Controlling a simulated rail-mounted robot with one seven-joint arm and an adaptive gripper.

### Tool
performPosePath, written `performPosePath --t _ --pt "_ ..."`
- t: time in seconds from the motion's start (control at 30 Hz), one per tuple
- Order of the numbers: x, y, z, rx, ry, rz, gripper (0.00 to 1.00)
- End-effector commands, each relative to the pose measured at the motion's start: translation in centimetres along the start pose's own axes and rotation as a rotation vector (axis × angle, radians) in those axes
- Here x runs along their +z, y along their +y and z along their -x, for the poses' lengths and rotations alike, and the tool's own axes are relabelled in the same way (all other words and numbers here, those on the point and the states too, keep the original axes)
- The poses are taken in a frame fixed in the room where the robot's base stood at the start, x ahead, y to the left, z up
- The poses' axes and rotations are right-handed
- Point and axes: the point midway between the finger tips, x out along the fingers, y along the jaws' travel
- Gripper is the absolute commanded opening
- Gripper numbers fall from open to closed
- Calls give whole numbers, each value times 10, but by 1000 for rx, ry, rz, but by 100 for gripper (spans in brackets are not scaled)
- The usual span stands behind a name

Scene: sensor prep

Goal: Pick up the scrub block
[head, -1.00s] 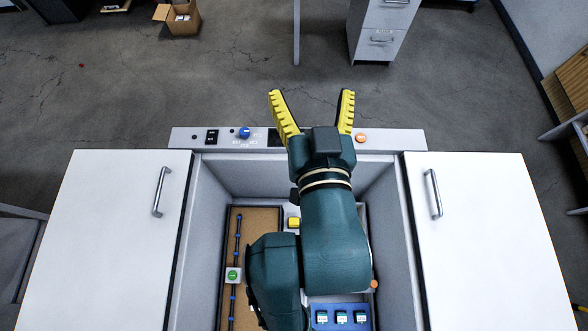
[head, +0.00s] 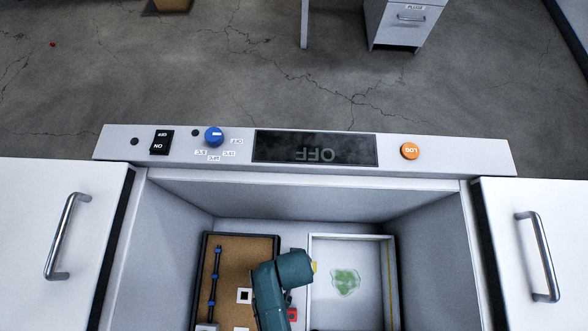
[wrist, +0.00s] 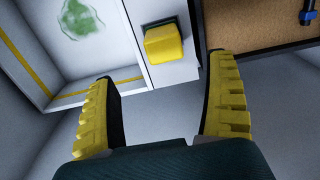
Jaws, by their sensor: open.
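The scrub block, which I take to be the yellow block (wrist: 165,45), sits on a small grey holder in the wrist view, between the white tray and the brown board. My gripper (wrist: 160,68) is open and empty. Its two yellow ribbed fingers point toward the block, which lies beyond and between the fingertips, apart from them. In the head view my arm reaches down into the well and hides the fingers and most of the block's spot. A small yellow sliver shows beside the arm there; I cannot tell whether it is finger or block.
The white tray (head: 318,300) with a green smear (head: 345,282) lies right of my arm. The brown board (head: 232,250) with a black rod lies left. Grey well walls close in around them. A control panel (head: 455,152) with an "OFF" display runs along the far edge.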

Motion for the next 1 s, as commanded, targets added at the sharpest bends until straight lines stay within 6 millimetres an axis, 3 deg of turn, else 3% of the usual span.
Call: performPosePath --t 0.03,0.13,0.43,0.63,0.9,1.0 --pt "0 0 -20 1 -2 0 87" --pt "0 0 -42 0 0 0 87" --pt "-1 -2 -74 -1 2 1 87" --pt "-1 -4 -110 -1 2 1 87" --pt "-2 -4 -112 -1 4 1 87" --pt "-1 -4 -112 -1 4 1 69"
